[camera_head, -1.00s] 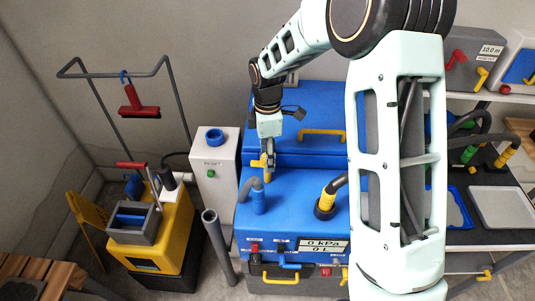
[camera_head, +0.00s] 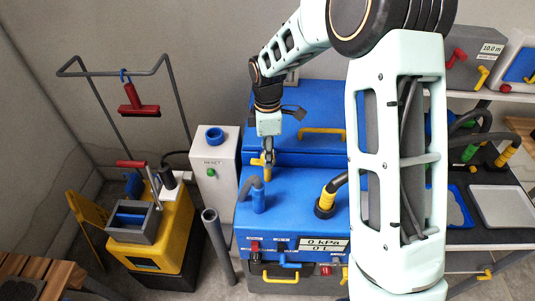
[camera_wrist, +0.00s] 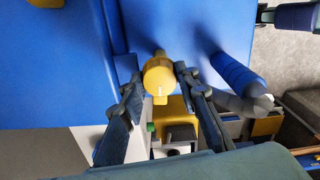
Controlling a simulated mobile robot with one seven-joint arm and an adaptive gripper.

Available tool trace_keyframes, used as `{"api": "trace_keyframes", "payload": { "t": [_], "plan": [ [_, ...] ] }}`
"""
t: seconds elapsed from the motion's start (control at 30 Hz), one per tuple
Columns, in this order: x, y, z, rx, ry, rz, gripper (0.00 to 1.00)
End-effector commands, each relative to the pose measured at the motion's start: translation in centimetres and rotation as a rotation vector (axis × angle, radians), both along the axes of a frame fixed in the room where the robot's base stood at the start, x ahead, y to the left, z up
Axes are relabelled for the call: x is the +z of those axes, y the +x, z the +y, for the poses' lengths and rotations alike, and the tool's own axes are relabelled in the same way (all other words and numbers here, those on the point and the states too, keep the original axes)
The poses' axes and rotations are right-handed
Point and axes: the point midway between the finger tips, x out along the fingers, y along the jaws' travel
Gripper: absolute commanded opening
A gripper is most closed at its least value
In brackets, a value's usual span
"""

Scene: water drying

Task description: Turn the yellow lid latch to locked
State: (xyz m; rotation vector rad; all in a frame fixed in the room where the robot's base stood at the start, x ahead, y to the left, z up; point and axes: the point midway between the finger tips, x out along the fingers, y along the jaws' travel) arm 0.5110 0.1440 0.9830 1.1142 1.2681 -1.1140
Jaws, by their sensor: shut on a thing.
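The yellow lid latch (camera_head: 258,161) is on the blue machine (camera_head: 285,222), at the left front edge of its raised lid section (camera_head: 300,105). In the wrist view the latch (camera_wrist: 159,74) shows as a round yellow knob with a small pale mark on its face. My gripper (camera_head: 268,160) points down at the latch from above. In the wrist view my gripper (camera_wrist: 155,78) has one dark finger on each side of the knob, shut on it. The fingers partly hide the latch in the head view. I cannot read a locked mark.
A grey hose (camera_head: 256,190) and a yellow-banded black hose (camera_head: 327,198) rise from the machine in front. A yellow handle (camera_head: 322,132) lies on the lid to the right. A white reset box (camera_head: 214,180) stands left; a yellow mop bucket (camera_head: 165,235) is farther left.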

Motion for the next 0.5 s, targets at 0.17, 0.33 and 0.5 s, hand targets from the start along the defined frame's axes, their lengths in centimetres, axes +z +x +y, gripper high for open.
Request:
{"api": "trace_keyframes", "payload": {
  "t": [0.17, 0.33, 0.5],
  "plan": [
    [-0.11, 0.05, -0.01, -0.111, -0.002, -0.002, 0.05],
    [-0.17, 0.05, 0.0, -0.263, -0.001, -0.002, 0.05],
    [-0.13, 0.06, -0.01, -0.424, -0.001, -0.002, 0.05]
  ]
}}
